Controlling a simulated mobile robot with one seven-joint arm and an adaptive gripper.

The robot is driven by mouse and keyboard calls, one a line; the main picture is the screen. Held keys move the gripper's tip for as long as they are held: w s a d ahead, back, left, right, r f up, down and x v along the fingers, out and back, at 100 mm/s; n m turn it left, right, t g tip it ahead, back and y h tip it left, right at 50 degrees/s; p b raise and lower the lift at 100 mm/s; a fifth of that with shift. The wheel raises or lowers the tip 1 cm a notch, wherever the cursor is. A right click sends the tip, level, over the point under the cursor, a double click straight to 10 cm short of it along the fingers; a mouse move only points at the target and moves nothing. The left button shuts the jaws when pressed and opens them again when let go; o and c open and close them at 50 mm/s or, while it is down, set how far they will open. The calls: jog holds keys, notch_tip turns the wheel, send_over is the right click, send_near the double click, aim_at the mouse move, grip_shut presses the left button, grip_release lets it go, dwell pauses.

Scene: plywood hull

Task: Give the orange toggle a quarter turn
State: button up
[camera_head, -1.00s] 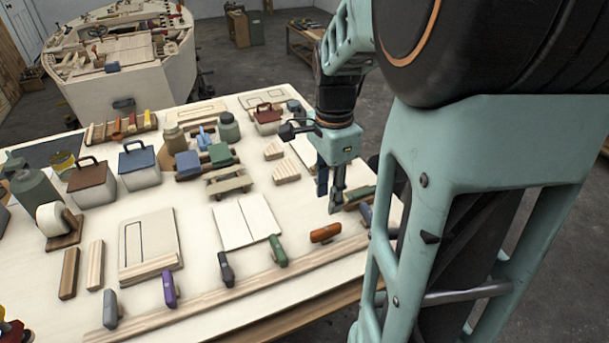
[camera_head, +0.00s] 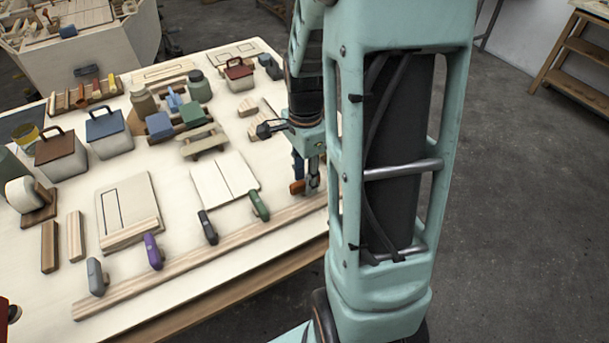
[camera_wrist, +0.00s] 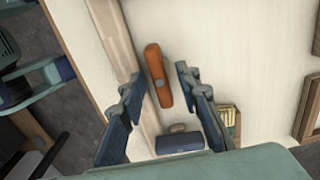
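The orange toggle (camera_wrist: 155,68) shows in the wrist view on the pale board beside a wooden strip, its long side roughly along the strip. My gripper (camera_wrist: 158,85) is open, with one finger on each side of the toggle in this view and a gap to both. In the head view only the left end of the orange toggle (camera_head: 297,187) shows; my gripper (camera_head: 313,185) hides the rest. How far the fingertips are above the toggle is hard to tell.
A dark blue block (camera_wrist: 180,143) lies near the fingers in the wrist view. In the head view green (camera_head: 259,205), dark grey (camera_head: 208,228), purple (camera_head: 153,251) and light grey (camera_head: 97,277) toggles stand along the wooden rail (camera_head: 180,275). Lidded boxes and jars stand farther back.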

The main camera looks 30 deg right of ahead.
jog(key=shift+c, duration=0.4)
grip_shut()
